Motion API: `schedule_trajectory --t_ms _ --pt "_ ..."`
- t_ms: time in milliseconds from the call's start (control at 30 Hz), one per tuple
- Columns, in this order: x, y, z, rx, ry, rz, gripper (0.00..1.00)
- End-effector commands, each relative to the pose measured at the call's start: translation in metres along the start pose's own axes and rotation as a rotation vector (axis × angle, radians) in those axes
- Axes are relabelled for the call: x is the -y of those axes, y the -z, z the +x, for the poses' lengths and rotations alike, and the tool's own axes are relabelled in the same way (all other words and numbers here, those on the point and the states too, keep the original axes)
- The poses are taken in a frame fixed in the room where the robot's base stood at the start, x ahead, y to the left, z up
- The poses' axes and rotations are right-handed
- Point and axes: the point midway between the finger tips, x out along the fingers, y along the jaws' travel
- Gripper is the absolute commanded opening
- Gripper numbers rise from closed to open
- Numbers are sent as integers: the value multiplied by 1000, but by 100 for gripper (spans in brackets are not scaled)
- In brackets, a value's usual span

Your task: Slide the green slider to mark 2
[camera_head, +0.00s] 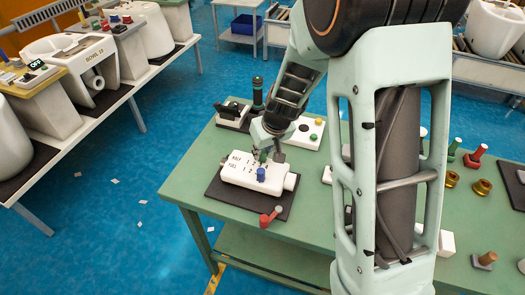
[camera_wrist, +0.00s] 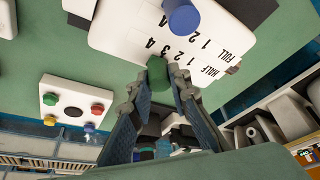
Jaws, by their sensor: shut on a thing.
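The green slider (camera_wrist: 158,76) is a knob on the white panel (camera_wrist: 118,32), which has a HALF row and a FULL row of number marks. My gripper (camera_wrist: 157,88) has its two fingers closed around the green slider from both sides in the wrist view. The slider stands beside the HALF row, but I cannot tell which number it lines up with. In the head view my gripper (camera_head: 268,152) reaches down onto the white panel (camera_head: 240,176) and largely hides the green slider. The blue slider (camera_wrist: 183,16) stands by the FULL row, apart from my fingers.
The panel lies on a dark mat (camera_head: 222,200) on the green table (camera_head: 190,178). A red-ended lever (camera_head: 270,216) sticks out in front. A white box with coloured buttons (camera_wrist: 70,105) and a black-handled device (camera_head: 234,113) stand nearby. Other parts lie at the right.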

Motion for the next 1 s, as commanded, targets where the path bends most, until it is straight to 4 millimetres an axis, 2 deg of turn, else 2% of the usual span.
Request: schedule_trajectory --t_ms 333,600,633,767,800,1000 --pt "14 13 5 0 1 -3 0" --pt "14 13 5 0 0 -1 0" --pt "14 13 5 0 0 -1 18" --pt "14 13 5 0 0 -1 32" --pt "14 13 5 0 0 0 35" --pt "14 13 5 0 0 0 35"
